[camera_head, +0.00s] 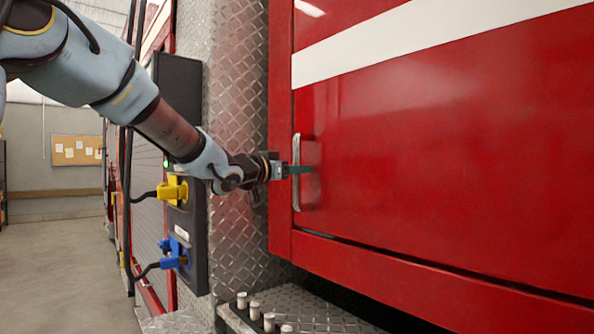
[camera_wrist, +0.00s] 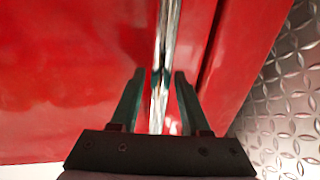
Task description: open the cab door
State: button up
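The red cab door (camera_head: 440,165) with a white stripe fills the right of the head view and looks shut in its frame. Its upright metal handle (camera_head: 297,194) is near the door's left edge. My gripper (camera_head: 308,170) reaches in from the left at the handle's middle height. In the wrist view the handle (camera_wrist: 168,40) runs between the two dark green fingers of my gripper (camera_wrist: 160,75). The fingers are apart, one on each side, with a visible gap to the bar. The handle's lower part in that view is partly hard to make out.
Diamond-plate metal (camera_head: 235,110) lies left of the door, with a textured step (camera_head: 310,308) and several short pegs below. A dark panel (camera_head: 193,235) with yellow (camera_head: 173,190) and blue (camera_head: 174,254) connectors and cables is at left. Open floor (camera_head: 60,270) lies beyond.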

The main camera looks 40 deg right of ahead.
grip_shut()
dwell(1.1)
